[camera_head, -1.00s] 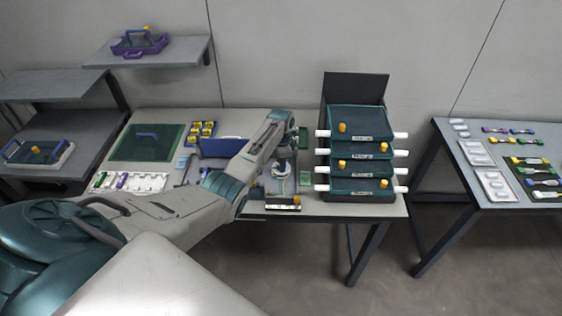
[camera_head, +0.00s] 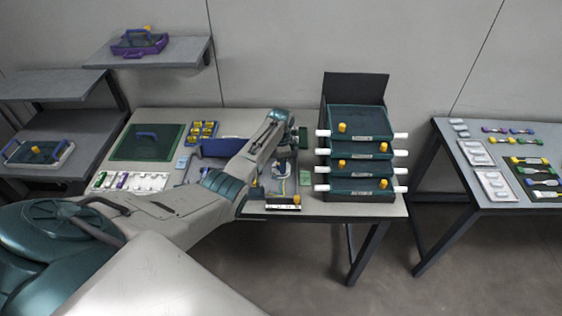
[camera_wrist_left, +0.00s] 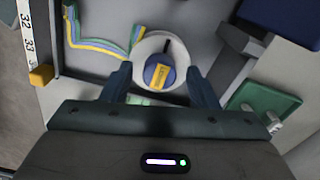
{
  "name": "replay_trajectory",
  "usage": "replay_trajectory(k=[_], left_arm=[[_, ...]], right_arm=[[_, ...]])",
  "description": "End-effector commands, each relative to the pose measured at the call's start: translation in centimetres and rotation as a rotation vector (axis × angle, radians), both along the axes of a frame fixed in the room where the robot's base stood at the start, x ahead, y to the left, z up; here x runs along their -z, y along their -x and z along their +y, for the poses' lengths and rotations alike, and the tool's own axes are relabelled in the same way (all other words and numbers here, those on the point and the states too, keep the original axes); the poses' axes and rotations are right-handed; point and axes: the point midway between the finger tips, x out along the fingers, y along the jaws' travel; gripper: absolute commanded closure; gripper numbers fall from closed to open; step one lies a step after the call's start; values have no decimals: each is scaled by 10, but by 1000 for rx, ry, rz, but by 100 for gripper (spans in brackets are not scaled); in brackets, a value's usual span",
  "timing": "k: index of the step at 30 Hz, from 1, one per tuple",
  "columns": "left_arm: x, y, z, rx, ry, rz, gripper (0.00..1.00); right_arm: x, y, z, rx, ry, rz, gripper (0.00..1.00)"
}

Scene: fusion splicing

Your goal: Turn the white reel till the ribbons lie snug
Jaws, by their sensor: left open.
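The white reel (camera_wrist_left: 157,62) shows in the left wrist view as a round white disc. It has a blue hub with a yellow tab (camera_wrist_left: 162,78) and a dark slot. Yellow, blue and pale green ribbons (camera_wrist_left: 108,43) run in a bent band from the left up to its rim. My left gripper (camera_wrist_left: 162,86) is open, with one finger on each side of the reel's lower part; I cannot tell whether they touch it. My right gripper is not in view.
A stack of dark green drawers (camera_head: 357,152) with yellow knobs stands close to the right. A small green dish (camera_wrist_left: 262,103) and a blue box (camera_head: 222,147) are near the tray. A white scale strip with a yellow knob (camera_wrist_left: 41,75) lines one edge of it.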

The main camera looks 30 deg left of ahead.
Motion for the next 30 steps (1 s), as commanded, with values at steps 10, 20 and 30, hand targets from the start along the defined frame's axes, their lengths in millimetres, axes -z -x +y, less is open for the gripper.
replay_trajectory(k=[10,20,30], left_arm=[[-24,0,1,0,-1,-3,46],[-86,0,0,1,-1,-4,46],[-108,0,0,-1,0,0,46]], right_arm=[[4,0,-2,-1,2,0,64],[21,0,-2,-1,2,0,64],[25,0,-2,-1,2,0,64]])
